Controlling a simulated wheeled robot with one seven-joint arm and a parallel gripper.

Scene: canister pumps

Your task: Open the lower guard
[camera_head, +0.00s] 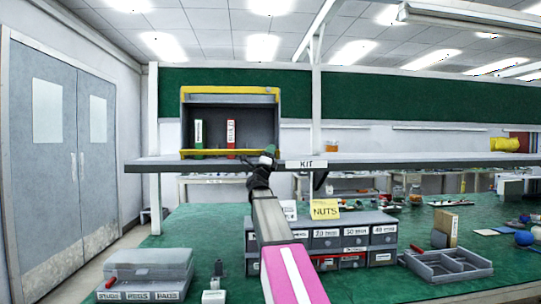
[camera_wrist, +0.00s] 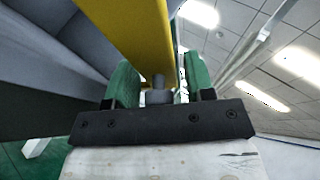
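The lower guard (camera_head: 205,153) is a yellow bar across the bottom front of a dark grey box (camera_head: 185,120) on the shelf. In the wrist view a yellow bar (camera_wrist: 130,35) runs close above my gripper (camera_wrist: 160,88). A small grey knob (camera_wrist: 158,90) stands between its green fingers, with a gap visible on each side. The fingers look open; contact with the knob cannot be told. In the head view my gripper (camera_head: 268,153) is at the bar's right end. A second yellow bar (camera_head: 230,90) runs along the box's top.
A green-labelled canister (camera_head: 198,138) and a red one (camera_head: 231,138) stand inside the box. The shelf edge (camera_head: 400,160) runs below, with a KIT label (camera_head: 306,164). Drawers (camera_head: 325,240), a NUTS card (camera_head: 325,209) and a grey tray (camera_head: 450,264) are on the green bench.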

